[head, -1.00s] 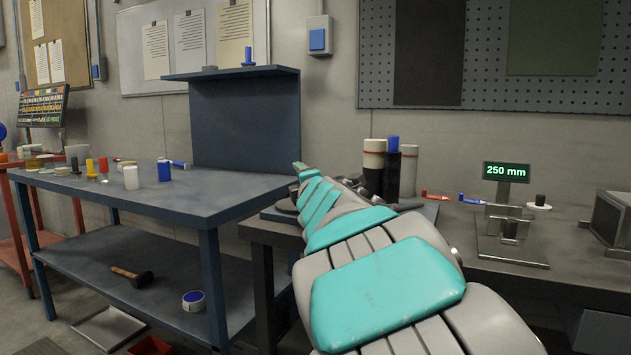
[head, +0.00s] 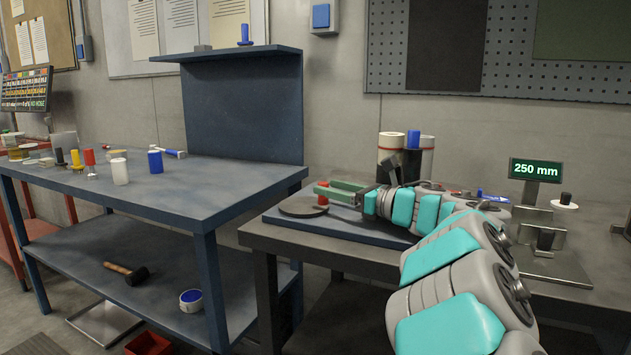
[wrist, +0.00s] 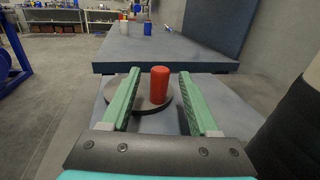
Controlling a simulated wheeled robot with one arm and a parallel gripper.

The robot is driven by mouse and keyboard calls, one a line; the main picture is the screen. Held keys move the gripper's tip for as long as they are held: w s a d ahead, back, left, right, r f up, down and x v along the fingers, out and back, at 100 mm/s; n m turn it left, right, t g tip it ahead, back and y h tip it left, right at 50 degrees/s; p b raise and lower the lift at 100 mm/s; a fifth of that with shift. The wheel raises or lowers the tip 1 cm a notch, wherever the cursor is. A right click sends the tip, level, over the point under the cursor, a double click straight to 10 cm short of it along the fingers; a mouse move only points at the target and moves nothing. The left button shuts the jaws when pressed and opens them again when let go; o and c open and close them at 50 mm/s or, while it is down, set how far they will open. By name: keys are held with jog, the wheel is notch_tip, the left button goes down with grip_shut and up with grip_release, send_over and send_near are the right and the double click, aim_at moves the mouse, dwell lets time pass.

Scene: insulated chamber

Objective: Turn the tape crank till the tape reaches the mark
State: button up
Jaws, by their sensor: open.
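The crank is a dark round disc (head: 303,207) with an upright red knob (head: 322,193). It lies on a blue-grey base board (head: 285,222) on the right-hand bench. My gripper (head: 330,189) is low over the disc and open, with its green fingers pointing at the knob. In the wrist view the red knob (wrist: 160,88) stands between the two open fingers, with a gap showing on each side. A display (head: 537,170) reads 250 mm. I cannot make out the tape or its mark.
Dark and pale cylinders (head: 391,150) stand behind my forearm. A metal stand (head: 545,245) with a black knob is at the right. The blue bench (head: 215,195) to the left holds several small items, and a gap separates the two benches.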

aim_at(319, 184)
jog(key=p+x, duration=0.1)
jog(key=x, duration=0.5)
grip_shut()
dwell(0.5)
